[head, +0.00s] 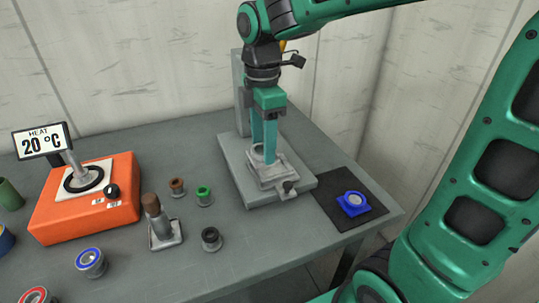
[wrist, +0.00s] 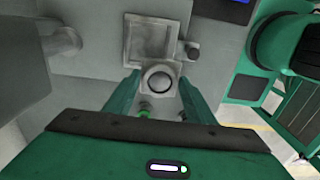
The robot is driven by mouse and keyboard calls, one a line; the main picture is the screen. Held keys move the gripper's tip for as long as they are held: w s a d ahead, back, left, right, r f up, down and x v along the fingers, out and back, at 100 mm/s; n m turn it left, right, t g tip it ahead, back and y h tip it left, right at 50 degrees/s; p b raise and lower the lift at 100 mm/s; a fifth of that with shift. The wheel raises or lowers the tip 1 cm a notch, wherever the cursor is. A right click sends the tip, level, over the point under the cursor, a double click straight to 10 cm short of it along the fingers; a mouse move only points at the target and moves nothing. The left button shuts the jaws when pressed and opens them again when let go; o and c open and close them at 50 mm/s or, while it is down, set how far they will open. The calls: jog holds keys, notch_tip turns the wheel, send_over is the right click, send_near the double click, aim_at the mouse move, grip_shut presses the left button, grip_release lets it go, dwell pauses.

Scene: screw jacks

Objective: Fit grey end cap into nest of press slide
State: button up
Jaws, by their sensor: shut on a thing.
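The grey press slide (head: 279,178) sits on the base of the press, with a knob at its front. In the wrist view its square, walled nest (wrist: 131,40) is open to view and shows no cap inside. My gripper (head: 264,158) points down over the rear of the slide. It is shut on the grey end cap (wrist: 149,81), a round piece with a raised ring, which lies between the fingertips just beside the nest. The cap also shows partly behind the fingers in the head view (head: 258,149). I cannot tell its exact height above the slide.
A dark mat (head: 331,209) with a blue holder (head: 353,204) lies to the right. An orange heater (head: 107,208) stands left. Several small round parts and a brown-topped post (head: 153,206) stand between.

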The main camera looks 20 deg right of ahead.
jog(key=w+d+f, duration=0.1)
jog(key=d, duration=0.1)
jog(key=w+d+f, duration=0.1)
jog(key=w+f, duration=0.1)
jog(key=shift+w+d, duration=0.2)
jog(key=shift+d, duration=0.2)
jog(key=shift+f, duration=2)
jog(key=o, duration=1.3)
jog(key=shift+f, duration=0.15)
notch_tip(320, 180, up, 8)
jog(key=s+d+f+m, duration=0.2)
jog(key=s+d+m, duration=0.3)
jog(key=s+m, duration=0.2)
jog(key=s+d+f+m, duration=0.2)
jog(key=s+d+m, duration=0.4)
jog(key=s+m, duration=0.2)
jog(key=s+d+f+m, duration=0.3)
jog(key=s+d+m, duration=0.3)
jog(key=s+m, duration=0.2)
jog(key=shift+s+d+m, duration=0.1)
jog(key=shift+s+m, duration=0.15)
jog(key=shift+m, duration=0.45)
